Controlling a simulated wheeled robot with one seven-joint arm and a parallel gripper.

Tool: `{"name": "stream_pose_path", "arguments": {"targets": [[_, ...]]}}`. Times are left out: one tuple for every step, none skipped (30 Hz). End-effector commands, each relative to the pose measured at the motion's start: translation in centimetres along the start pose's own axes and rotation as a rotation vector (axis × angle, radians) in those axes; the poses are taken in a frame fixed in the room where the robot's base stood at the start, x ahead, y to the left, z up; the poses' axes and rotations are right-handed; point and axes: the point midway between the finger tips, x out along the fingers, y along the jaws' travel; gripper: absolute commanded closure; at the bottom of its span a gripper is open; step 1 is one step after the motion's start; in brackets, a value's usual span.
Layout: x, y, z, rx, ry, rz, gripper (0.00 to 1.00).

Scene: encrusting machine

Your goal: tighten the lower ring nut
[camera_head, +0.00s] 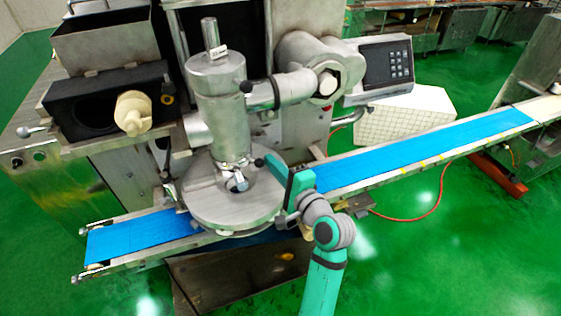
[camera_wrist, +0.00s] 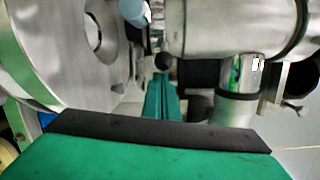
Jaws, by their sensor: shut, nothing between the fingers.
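The lower ring nut (camera_head: 236,167) sits around the foot of the upright metal cylinder, just above the round plate. A short handle with a dark knob (camera_head: 259,162) sticks out on its right side. My gripper (camera_head: 270,167) reaches in from the right, beside that knob; I cannot tell whether they touch. In the wrist view, the shut teal fingers (camera_wrist: 161,98) point toward a dark round knob (camera_wrist: 164,62) just beyond their tips. Nothing shows between the fingers. Part of the ring nut's far side is hidden by the cylinder.
The upright cylinder (camera_head: 217,110) and a horizontal pipe (camera_head: 288,88) stand close above. The wide round plate (camera_head: 215,205) lies below and fills the left of the wrist view (camera_wrist: 55,60). A blue conveyor belt (camera_head: 420,150) runs behind my arm. A keypad box (camera_head: 386,64) is at upper right.

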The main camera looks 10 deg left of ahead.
Motion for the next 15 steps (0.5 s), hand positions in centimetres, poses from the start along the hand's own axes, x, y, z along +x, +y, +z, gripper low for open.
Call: {"name": "stream_pose_path", "arguments": {"targets": [[-0.1,0.04,0.26,0.001,0.0,0.0,1.0],[-0.14,0.05,0.35,0.001,0.0,0.0,1.0],[-0.18,0.05,0.44,0.002,0.0,0.0,1.0],[-0.21,0.04,0.49,0.002,0.0,0.0,1.0],[-0.22,0.04,0.51,0.002,0.0,0.0,1.0],[-0.23,0.03,0.53,0.002,0.0,0.0,1.0],[-0.23,0.03,0.52,0.002,0.0,0.0,1.0],[-0.23,0.03,0.52,0.002,0.0,0.0,1.0],[-0.23,0.03,0.51,0.002,0.0,0.0,1.0],[-0.23,0.03,0.51,0.002,0.0,0.0,1.0],[-0.23,0.03,0.5,0.002,0.0,0.0,1.0],[-0.23,0.03,0.5,0.002,0.0,0.0,1.0],[-0.24,0.03,0.52,0.001,0.0,0.0,1.0],[-0.27,0.05,0.59,0.001,0.0,0.0,1.0],[-0.36,0.1,0.79,0.002,0.0,0.0,1.0]]}}
